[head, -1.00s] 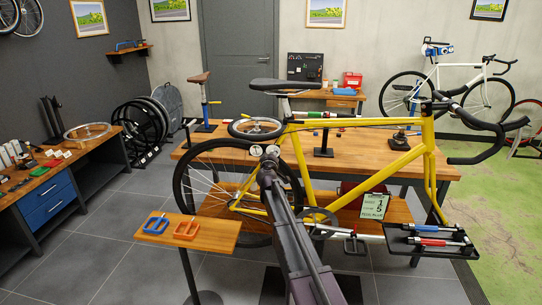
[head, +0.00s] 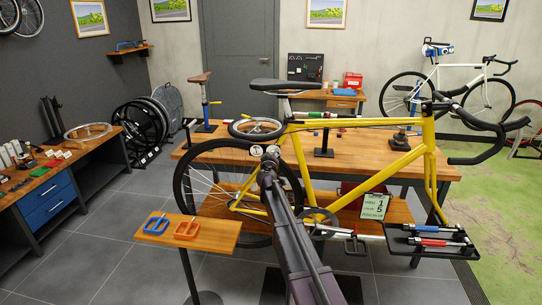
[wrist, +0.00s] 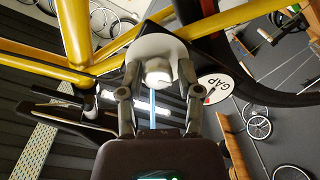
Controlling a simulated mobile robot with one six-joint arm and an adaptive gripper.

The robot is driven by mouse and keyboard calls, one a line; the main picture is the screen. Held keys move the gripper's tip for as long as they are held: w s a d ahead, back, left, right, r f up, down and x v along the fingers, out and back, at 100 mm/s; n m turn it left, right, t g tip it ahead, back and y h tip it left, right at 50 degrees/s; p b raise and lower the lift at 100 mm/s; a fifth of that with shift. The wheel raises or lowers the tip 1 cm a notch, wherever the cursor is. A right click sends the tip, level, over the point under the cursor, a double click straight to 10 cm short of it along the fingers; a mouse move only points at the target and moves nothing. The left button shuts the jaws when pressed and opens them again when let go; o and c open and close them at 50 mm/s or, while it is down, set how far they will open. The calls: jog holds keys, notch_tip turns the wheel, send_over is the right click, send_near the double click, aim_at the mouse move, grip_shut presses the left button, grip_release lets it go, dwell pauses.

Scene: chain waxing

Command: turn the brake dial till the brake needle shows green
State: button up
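The wrist view shows a white rounded dial (wrist: 158,72) with a narrower front end. My gripper (wrist: 158,82) has one finger on each side of this dial, and the fingers stand well apart. I cannot tell whether they press on it. A round white gauge marked GAP (wrist: 217,89) is to the right of the dial, partly behind the right finger side; red shows on its face, but the needle's zone is too small to read. In the head view two small round faces (head: 256,151) show at my arm's end by the yellow bike's (head: 360,122) rear wheel. My gripper is hidden there behind my arm.
Yellow frame tubes (wrist: 75,32) cross close above the fingers in the wrist view. A small wooden stand (head: 205,232) with blue and orange pedals is left of my arm. A black tray (head: 425,250) with tools is at right. The floor at front left is clear.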

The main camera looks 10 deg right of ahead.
jog(key=shift+o, duration=0.5)
jog(key=v, duration=0.7)
jog(key=shift+s, duration=0.3)
